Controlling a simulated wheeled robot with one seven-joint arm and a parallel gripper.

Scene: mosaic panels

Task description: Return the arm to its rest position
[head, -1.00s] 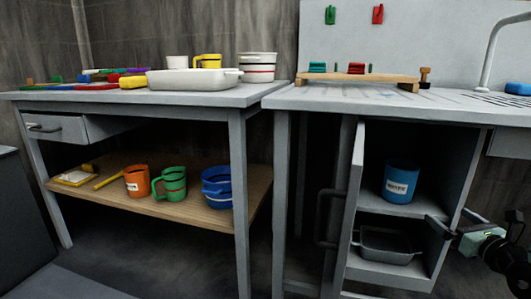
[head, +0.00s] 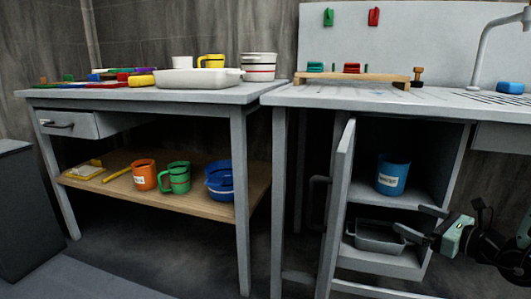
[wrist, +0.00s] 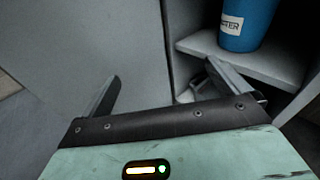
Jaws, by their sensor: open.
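My gripper (head: 413,221) is open and empty at the right of the head view, in front of the open cabinet. Its fingers overlap the lower opening in the picture. In the wrist view its two spread fingers (wrist: 162,76) have nothing between them; one is against the grey door's backdrop, the other by the shelf edge. A blue labelled cup (head: 393,175) stands upright on the cabinet's upper shelf, apart from the gripper; the wrist view shows it too (wrist: 247,18). A grey tray (head: 376,239) sits in the lower compartment, partly behind the fingers.
The cabinet door (head: 338,205) stands open left of the gripper. The countertop (head: 290,97) with a wooden rack (head: 357,78) is above. A left table's lower shelf (head: 205,207) holds orange, green and blue cups. Floor in front is clear.

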